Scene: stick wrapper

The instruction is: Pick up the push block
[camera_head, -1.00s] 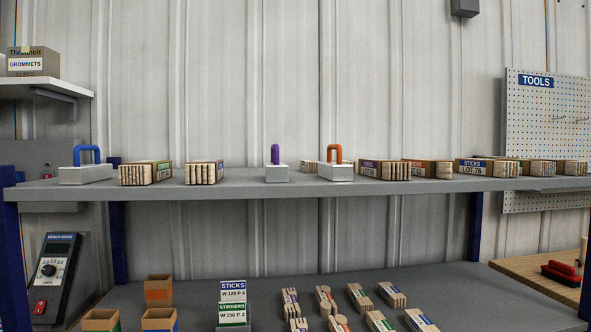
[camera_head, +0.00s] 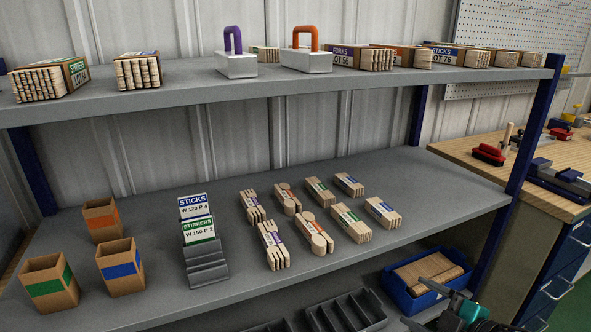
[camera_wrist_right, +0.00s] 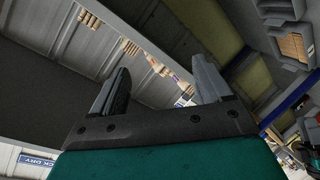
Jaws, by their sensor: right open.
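Two white blocks with loop handles stand on the upper shelf (camera_head: 190,93) in the head view. One is a push block with a purple handle (camera_head: 237,67); beside it to the right is one with an orange handle (camera_head: 306,62). Which one the task means, I cannot tell. My right gripper (camera_head: 422,305) is at the bottom right, low in front of the shelving and well away from both blocks. In the right wrist view its two fingers (camera_wrist_right: 160,85) are apart with nothing between them. My left gripper is not in view.
Bundles of sticks (camera_head: 137,70) flank the blocks on the upper shelf. The lower shelf (camera_head: 330,170) holds several small bundles, open boxes (camera_head: 120,267) and a label stand (camera_head: 203,240). A blue bin (camera_head: 399,292) lies near my right gripper. A wooden bench (camera_head: 462,150) stands right.

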